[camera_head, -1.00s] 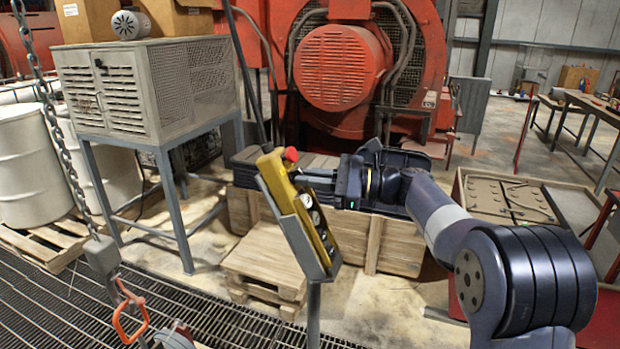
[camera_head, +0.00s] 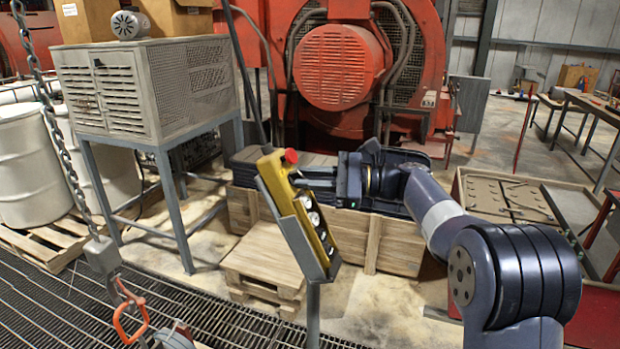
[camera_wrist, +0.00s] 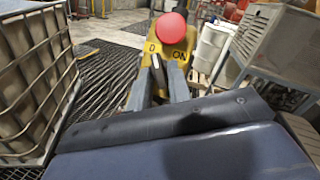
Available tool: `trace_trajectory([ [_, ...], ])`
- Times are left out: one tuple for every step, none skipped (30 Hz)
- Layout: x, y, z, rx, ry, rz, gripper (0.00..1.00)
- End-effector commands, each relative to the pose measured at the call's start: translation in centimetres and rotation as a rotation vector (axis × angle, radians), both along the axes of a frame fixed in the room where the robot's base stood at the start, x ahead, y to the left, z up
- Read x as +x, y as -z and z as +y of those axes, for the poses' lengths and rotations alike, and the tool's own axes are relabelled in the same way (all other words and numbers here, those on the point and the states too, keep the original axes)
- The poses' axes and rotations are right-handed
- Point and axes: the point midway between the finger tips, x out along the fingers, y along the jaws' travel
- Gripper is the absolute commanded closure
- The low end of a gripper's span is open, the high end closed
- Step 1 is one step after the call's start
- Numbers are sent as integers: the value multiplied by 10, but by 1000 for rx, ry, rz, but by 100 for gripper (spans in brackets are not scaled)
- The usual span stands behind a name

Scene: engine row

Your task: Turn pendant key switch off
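The yellow pendant (camera_head: 318,232) is tilted in a grey holder on a post, in front of my arm in the head view. A red button (camera_head: 290,156) tops it. In the wrist view the red button (camera_wrist: 171,33) stands above the yellow face, with "ON" at right and a partly hidden label at left. The dark key switch (camera_wrist: 157,66) lies between the grey fingers of my gripper (camera_wrist: 160,72). My gripper (camera_head: 298,178) reaches the upper pendant from the right. Whether the fingers press on the key, and its exact angle, I cannot tell.
A wooden crate (camera_head: 375,240) with dark contents stands behind the pendant, under my forearm. A chain with an orange hook (camera_head: 130,318) hangs at left. A vented cabinet (camera_head: 120,95) and white drums (camera_head: 25,165) stand further left. Grating covers the floor in front.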

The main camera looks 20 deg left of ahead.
Motion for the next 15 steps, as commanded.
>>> trace_trajectory([
  [0,0,0,0,0,0,77],
  [0,0,0,0,0,0,75],
  [0,0,0,0,0,1,72],
  [0,0,0,0,0,1,69],
  [0,0,0,0,0,1,69],
  [0,0,0,0,0,1,69],
  [0,0,0,0,0,1,69],
  [0,0,0,0,0,1,69],
  [0,0,0,0,0,1,69],
  [0,0,0,0,0,1,69],
  [0,0,0,0,1,1,69],
  [0,0,-2,0,1,1,69],
  [1,0,-4,0,1,1,69],
  [1,1,-6,0,1,1,69],
  [2,1,-11,1,2,1,69],
])
